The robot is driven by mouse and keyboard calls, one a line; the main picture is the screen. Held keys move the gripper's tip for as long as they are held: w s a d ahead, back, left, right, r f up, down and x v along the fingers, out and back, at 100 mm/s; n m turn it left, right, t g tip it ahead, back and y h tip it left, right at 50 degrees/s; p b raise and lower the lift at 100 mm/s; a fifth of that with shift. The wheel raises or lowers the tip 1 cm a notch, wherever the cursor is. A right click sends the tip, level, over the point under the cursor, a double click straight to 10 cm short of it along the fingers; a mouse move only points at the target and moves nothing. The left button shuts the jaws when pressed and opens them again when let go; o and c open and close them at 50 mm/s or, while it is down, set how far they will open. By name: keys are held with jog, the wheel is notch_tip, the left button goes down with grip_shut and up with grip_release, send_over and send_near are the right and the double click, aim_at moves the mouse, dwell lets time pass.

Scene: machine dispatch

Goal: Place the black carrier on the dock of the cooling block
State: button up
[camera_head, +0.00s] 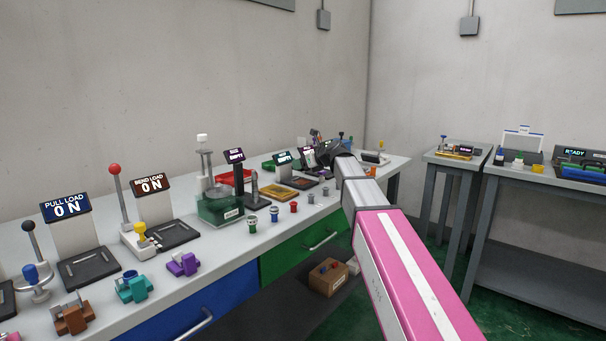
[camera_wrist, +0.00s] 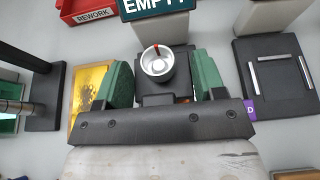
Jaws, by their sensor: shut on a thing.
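My gripper (camera_wrist: 161,85) has two green fingers, shut on a black carrier (camera_wrist: 178,74) that bears a round silver cup with a red mark. The black bar of my gripper hides the near part of the carrier. In the head view my gripper (camera_head: 335,152) is at the far end of the bench, mostly hidden by my arm. A teal EMPTY display (camera_wrist: 156,8) stands just beyond the carrier. To the right is a black pad with silver strips (camera_wrist: 277,78). I cannot tell which station is the cooling block, as no such label is readable.
A red REWORK tray (camera_wrist: 92,10) and a yellow plate (camera_wrist: 88,88) lie left of the carrier. A black stand (camera_wrist: 43,95) is farther left. Levers, displays and several small coloured parts line the bench (camera_head: 225,258). Two grey side tables (camera_head: 520,184) stand at right.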

aim_at(303, 182)
jog(key=shift+f, duration=1.95)
jog(key=shift+f, duration=0.65)
jog(key=o, duration=0.9)
jog(key=shift+r, duration=0.4)
jog(key=shift+o, duration=0.4)
jog(key=v, duration=1.2)
jog(key=shift+r, duration=0.35)
